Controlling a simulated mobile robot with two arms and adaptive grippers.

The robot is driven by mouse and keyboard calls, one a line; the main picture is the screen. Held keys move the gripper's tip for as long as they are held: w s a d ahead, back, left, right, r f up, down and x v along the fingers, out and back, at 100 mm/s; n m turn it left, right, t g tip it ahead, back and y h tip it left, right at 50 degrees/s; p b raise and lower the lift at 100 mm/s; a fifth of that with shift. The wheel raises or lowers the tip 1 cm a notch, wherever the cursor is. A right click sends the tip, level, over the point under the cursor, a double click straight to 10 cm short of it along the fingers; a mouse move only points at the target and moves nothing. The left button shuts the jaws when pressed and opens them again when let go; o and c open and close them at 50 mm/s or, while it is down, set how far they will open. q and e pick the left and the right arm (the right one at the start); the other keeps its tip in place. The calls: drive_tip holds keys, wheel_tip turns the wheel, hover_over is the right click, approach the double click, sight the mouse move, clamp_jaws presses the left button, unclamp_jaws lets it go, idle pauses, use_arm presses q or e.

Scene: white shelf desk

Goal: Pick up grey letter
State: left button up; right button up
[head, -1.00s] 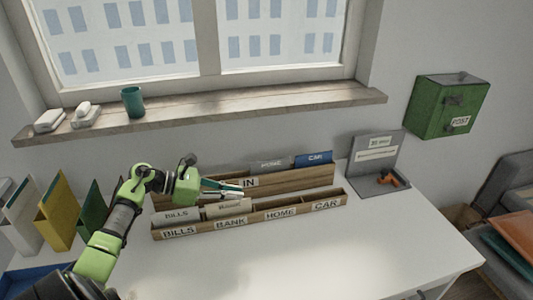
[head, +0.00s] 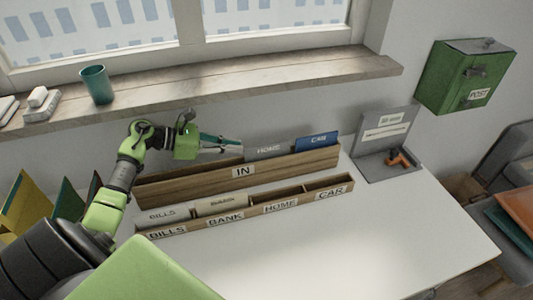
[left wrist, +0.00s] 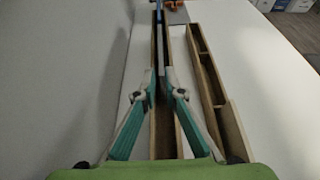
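The grey letter marked HOME (head: 268,152) stands upright in the IN box (head: 190,188), to the left of the blue letter marked CAR (head: 318,141). My left gripper (head: 240,147) is just left of the grey letter, above the IN box. In the left wrist view my left gripper (left wrist: 158,95) has its two fingers apart, straddling the line of the box. A thin upright edge shows ahead of them, but I cannot tell if the grey letter is between the tips. My right gripper is not in view.
A front sorter (head: 245,213) holds a BILLS letter (head: 161,215) and a BANK letter (head: 221,203); its HOME and CAR slots look empty. A grey stand (head: 392,145) with an orange object (head: 402,159) is at right. The desk front (head: 330,245) is clear.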

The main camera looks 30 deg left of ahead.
sight(266, 151)
use_arm(q)
drive_tip(key=x, duration=0.6)
drive_tip(key=shift+w+d+f, duration=0.15)
drive_tip(key=shift+w+d, duration=0.15)
drive_tip(key=shift+w, duration=0.05)
drive_tip(key=x, duration=0.4)
drive_tip(key=shift+w+d+f, duration=0.15)
drive_tip(key=shift+d+f, duration=0.05)
drive_tip(key=shift+a, duration=0.1)
clamp_jaws()
